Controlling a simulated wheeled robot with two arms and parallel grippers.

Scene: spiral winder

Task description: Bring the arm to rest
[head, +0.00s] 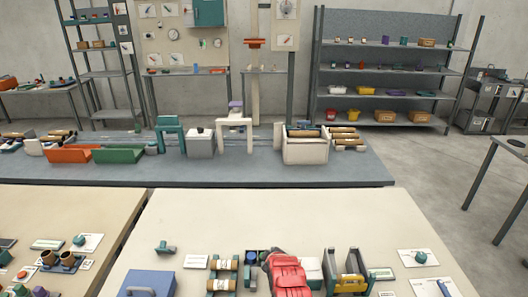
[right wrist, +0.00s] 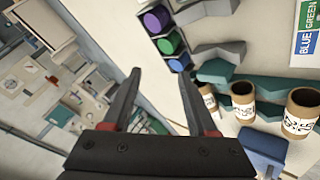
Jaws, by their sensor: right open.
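My right gripper (right wrist: 160,76) shows in the right wrist view with its two dark fingers spread apart. It is open and nothing sits between the fingers. Beyond the fingertips is a dark holder with round purple (right wrist: 155,20), green (right wrist: 170,43) and blue ends. Printed cardboard tubes (right wrist: 243,98) stand to the right of the fingers, apart from them. In the head view a red and dark ribbed shape (head: 287,272) is at the front edge of the table; I cannot tell whether it belongs to my arm. My left gripper is not in view.
The pale table (head: 180,215) holds a blue box (head: 148,284), tubes on a teal stand (head: 222,266) and a yellow-and-grey fixture (head: 347,271). Its far part is mostly clear. Behind it a grey bench (head: 250,176) carries orange (head: 70,153) and green (head: 119,153) bins and machines.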

